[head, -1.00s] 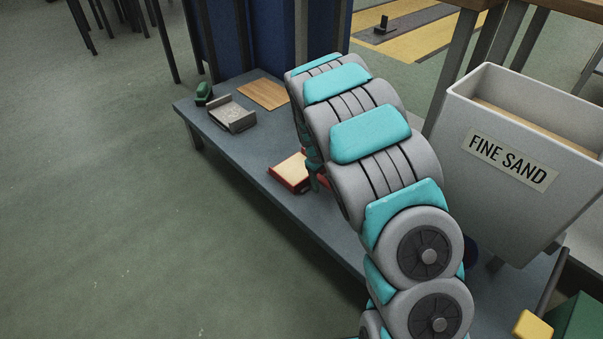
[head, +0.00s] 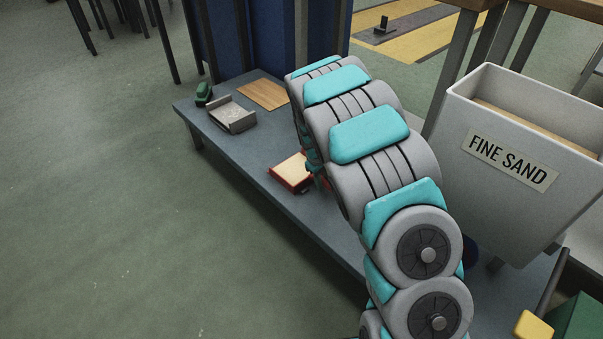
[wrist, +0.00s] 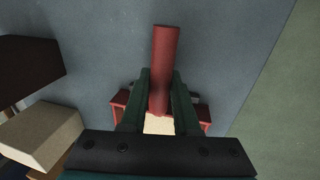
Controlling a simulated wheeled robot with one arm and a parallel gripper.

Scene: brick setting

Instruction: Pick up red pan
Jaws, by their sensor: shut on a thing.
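The red pan (head: 288,182) is a shallow red tray with pale sand-coloured contents, at the middle front edge of the low grey bench (head: 215,145) in the head view. In the wrist view its red round handle (wrist: 164,50) runs up between the dark green fingers of my gripper (wrist: 160,78). The fingers are shut on the handle, one on each side. The pan's red side (wrist: 119,106) and pale contents show below, partly hidden by the gripper. In the head view my arm hides most of the gripper and the handle. I cannot tell whether the pan is clear of the bench.
A grey pan (head: 246,126), a green object (head: 204,91) and a wooden board (head: 263,94) lie at the bench's far left. A white bin labelled FINE SAND (head: 480,175) stands right of my arm. The wrist view shows a tan block (wrist: 42,132) and a dark block (wrist: 28,62) at left.

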